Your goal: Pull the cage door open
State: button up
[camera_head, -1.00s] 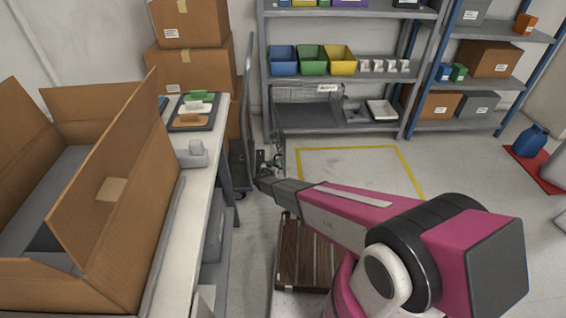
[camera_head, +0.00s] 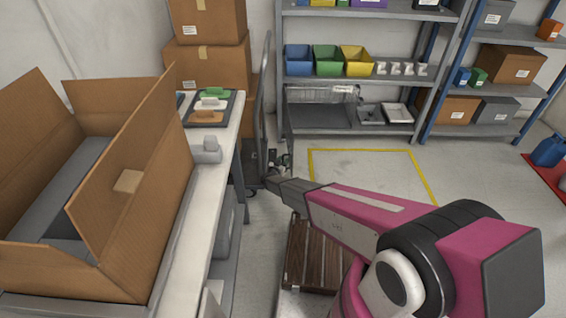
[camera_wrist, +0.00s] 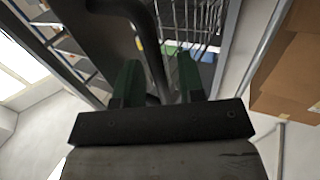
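In the head view a wire mesh panel (camera_head: 320,95) shows at the foot of the grey shelf, and wire mesh (camera_wrist: 196,18) also shows at the top of the wrist view. I cannot tell which part of it is the cage door. A dark curved tube (camera_wrist: 153,45) runs down between my gripper's two green fingers (camera_wrist: 158,72) in the wrist view. The fingers stand apart, with gaps beside the tube, and nothing is clearly clamped. In the head view my gripper (camera_head: 274,172) is low beside an upright grey tube frame (camera_head: 262,85), its fingers small and partly hidden.
A white workbench (camera_head: 218,170) with a large open cardboard box (camera_head: 125,190) stands on the left. Stacked boxes (camera_head: 210,68) are behind it. A brown slatted pallet (camera_head: 312,258) lies below my arm. The yellow-outlined floor (camera_head: 365,175) on the right is clear.

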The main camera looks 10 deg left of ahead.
jog(key=v, duration=0.7)
jog(key=shift+s, duration=0.25)
